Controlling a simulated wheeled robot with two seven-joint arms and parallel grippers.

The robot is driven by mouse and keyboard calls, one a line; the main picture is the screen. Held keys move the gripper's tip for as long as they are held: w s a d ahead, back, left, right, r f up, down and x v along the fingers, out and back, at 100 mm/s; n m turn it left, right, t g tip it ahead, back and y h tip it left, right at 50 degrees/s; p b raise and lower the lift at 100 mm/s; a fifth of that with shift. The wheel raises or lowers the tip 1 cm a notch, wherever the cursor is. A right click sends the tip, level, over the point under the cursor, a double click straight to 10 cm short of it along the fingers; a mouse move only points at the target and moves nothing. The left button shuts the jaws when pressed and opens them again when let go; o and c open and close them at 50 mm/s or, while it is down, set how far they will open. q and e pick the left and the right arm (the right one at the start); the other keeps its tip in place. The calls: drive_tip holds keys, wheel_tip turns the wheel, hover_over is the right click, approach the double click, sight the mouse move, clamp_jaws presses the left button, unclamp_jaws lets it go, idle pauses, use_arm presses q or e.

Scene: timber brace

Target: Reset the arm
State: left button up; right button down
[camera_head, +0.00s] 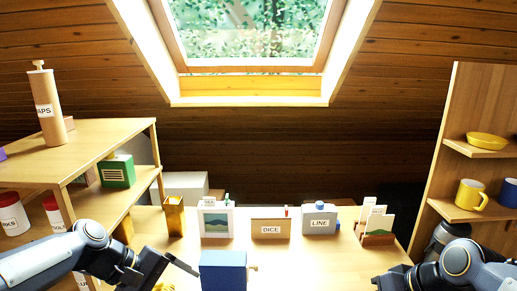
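My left arm comes in from the left, and its gripper (183,265) is low in the head view. One dark finger points right, towards a blue box (223,272) with a small wooden knob on its right side. I see nothing held on the visible finger; the other finger is not clear. My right arm comes in from the lower right, and its gripper (385,281) is at the bottom edge, partly cut off. I cannot see its fingertips or what lies between them.
A wooden shelf (100,134) is at left. Another at right holds a yellow mug (470,195) and yellow bowl (487,141).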

use_arm(q)
drive_tip(key=s+a+f+m+t+y, duration=0.1)
drive_tip(key=s+m, duration=0.3)
drive_tip(key=s, duration=0.5)
drive_tip(key=s+a+f+m+t+y+b, duration=0.1)
drive_tip(key=s+a+f+m+t+y, duration=0.1)
drive_tip(key=s, duration=0.7)
wheel_tip(320, 180, down, 3)
drive_tip(key=shift+s+r+m+t+y, duration=0.2)
drive_tip(key=shift+s+m+t+y, duration=0.15)
drive_tip(key=shift+m+y, duration=0.45)
use_arm(e)
drive_tip(key=s+a+f, duration=0.1)
drive_tip(key=s+f, duration=0.2)
drive_tip(key=s, duration=0.4)
drive_tip(key=s+f+m, duration=0.1)
drive_tip(key=s+f, duration=0.3)
drive_tip(key=s, duration=0.4)
drive_tip(key=shift+a+f+h, duration=0.2)
drive_tip(key=shift+a+h, duration=0.1)
drive_tip(key=shift+a, duration=0.1)
